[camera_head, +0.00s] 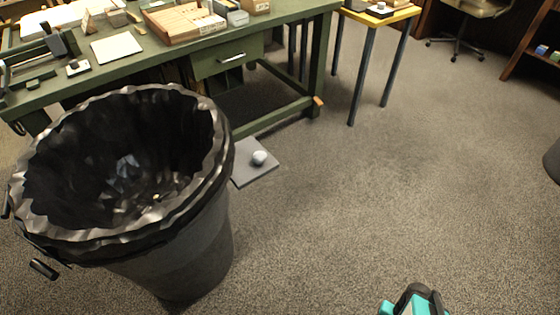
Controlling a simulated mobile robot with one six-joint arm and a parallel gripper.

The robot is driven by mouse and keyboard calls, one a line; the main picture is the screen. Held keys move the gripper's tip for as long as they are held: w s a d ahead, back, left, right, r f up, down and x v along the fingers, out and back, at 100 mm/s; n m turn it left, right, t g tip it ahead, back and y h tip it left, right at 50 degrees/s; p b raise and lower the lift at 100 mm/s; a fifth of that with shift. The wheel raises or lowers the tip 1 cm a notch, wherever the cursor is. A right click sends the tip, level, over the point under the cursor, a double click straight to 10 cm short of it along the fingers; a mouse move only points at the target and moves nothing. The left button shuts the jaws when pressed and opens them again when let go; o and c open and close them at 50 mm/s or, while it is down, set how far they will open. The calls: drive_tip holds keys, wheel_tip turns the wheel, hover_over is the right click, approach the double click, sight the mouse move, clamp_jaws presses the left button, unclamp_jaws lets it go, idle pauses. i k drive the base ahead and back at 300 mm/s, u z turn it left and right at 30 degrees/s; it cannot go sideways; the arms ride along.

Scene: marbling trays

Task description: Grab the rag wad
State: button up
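A small, whitish, rounded wad (259,157), which looks like the rag wad, lies on a flat grey mat (243,176) on the floor. It sits just right of a large bin and in front of the green workbench.
A black-lined bin (190,245) stands close on the left. The green workbench (120,70) holds trays and boxes. A yellow-topped table (385,14) stands behind. A teal and black part (412,302) is cut off at the bottom edge.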

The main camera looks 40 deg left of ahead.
sight(258, 156)
drive_tip(key=z, duration=0.15)
drive_tip(key=k, duration=0.35)
drive_tip(key=u, duration=2)
drive_tip(key=i, duration=0.15)
drive_tip(key=z, duration=0.95)
drive_tip(key=k, duration=0.2)
drive_tip(key=z, duration=0.1)
